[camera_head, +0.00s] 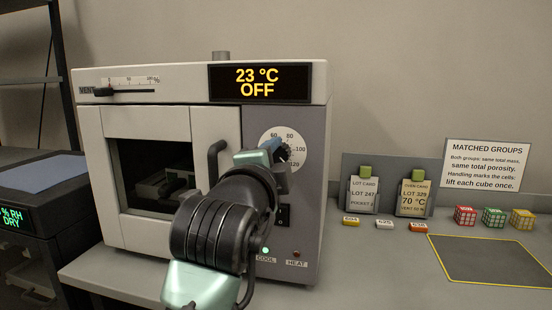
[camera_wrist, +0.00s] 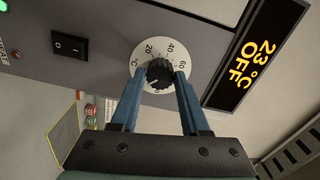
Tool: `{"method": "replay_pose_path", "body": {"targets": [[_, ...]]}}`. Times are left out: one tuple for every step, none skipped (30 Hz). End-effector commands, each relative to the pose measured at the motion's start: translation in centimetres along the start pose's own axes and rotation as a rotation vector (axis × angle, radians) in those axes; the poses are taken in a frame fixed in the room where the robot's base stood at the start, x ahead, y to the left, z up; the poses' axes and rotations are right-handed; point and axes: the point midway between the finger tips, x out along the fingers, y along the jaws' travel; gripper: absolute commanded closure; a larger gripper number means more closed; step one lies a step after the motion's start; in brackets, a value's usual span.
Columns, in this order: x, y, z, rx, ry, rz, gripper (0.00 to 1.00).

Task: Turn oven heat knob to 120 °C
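The oven (camera_head: 222,118) stands on the bench, and its display (camera_head: 260,83) reads 23 °C OFF. The black ribbed heat knob (camera_wrist: 159,73) sits at the centre of a white round dial (camera_head: 293,139) with printed numbers. In the head view my gripper (camera_head: 274,150) is in front of the dial and hides much of the knob. In the wrist view the two blue fingers of my gripper (camera_wrist: 160,76) lie one on each side of the knob, seemingly touching it. The knob's pointer mark cannot be read clearly.
A black rocker switch (camera_wrist: 69,45) is beside the dial. The green COOL lamp (camera_head: 265,251) is lit; the HEAT lamp (camera_head: 297,254) looks dark. A door handle (camera_head: 214,160) stands out near my arm. Small patterned cubes (camera_head: 494,216) and lot cards (camera_head: 413,197) are at right.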

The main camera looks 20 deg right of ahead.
Motion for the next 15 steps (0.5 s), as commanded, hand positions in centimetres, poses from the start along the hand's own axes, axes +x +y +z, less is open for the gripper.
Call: {"method": "replay_pose_path", "body": {"targets": [[0.03, 0.15, 0.0, -0.001, 0.0, 0.003, 0.45], [0.02, 0.13, 0.0, -0.001, 0.0, 0.003, 0.4], [0.02, 0.12, 0.0, -0.001, 0.0, 0.002, 0.33], [0.02, 0.1, 0.0, -0.001, 0.0, 0.002, 0.27], [0.02, 0.08, -0.01, -0.001, 0.0, 0.001, 0.26], [0.01, 0.07, -0.01, -0.001, 0.0, 0.001, 0.26], [0.01, 0.05, -0.01, -0.001, 0.0, 0.001, 0.26], [0.01, 0.04, -0.01, -0.001, 0.0, 0.0, 0.26], [0.01, 0.03, -0.02, -0.001, 0.0, 0.0, 0.26], [0.01, 0.02, -0.01, -0.001, 0.0, 0.0, 0.26], [0.01, 0.01, -0.02, -0.001, 0.0, 0.0, 0.26], [-0.01, 0.0, -0.02, -0.001, 0.0, -0.001, 0.26], [-0.05, -0.01, -0.01, -0.001, 0.0, -0.001, 0.26], [-0.13, -0.01, -0.01, -0.001, 0.0, -0.001, 0.26], [-0.31, -0.01, 0.01, -0.001, 0.0, -0.001, 0.26]]}}
